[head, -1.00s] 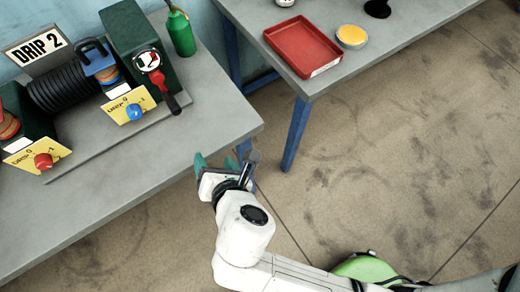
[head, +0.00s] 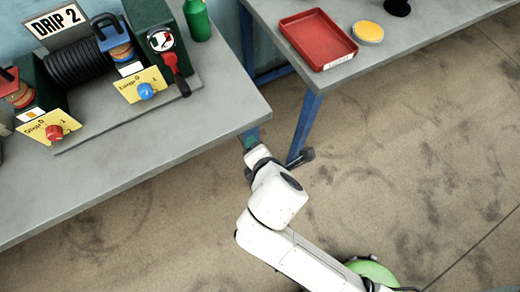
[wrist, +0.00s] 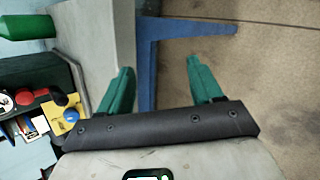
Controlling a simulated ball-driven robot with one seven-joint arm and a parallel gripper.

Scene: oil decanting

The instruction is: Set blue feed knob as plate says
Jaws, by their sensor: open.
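The blue knob (head: 145,91) sits on a yellow dial plate (head: 132,86) at the front of the green machine on the left bench. It also shows small in the wrist view (wrist: 71,116). The white sign (head: 55,26) behind the machine reads "DRIP 2". My gripper (head: 250,143) is off the bench's right front edge, well to the right of and below the knob in the head view. Its green fingers are apart and empty in the wrist view (wrist: 160,68). In the head view the fingers are mostly hidden. The knob's pointer is too small to read.
A red knob (head: 54,132) on another yellow plate sits left of the blue one.

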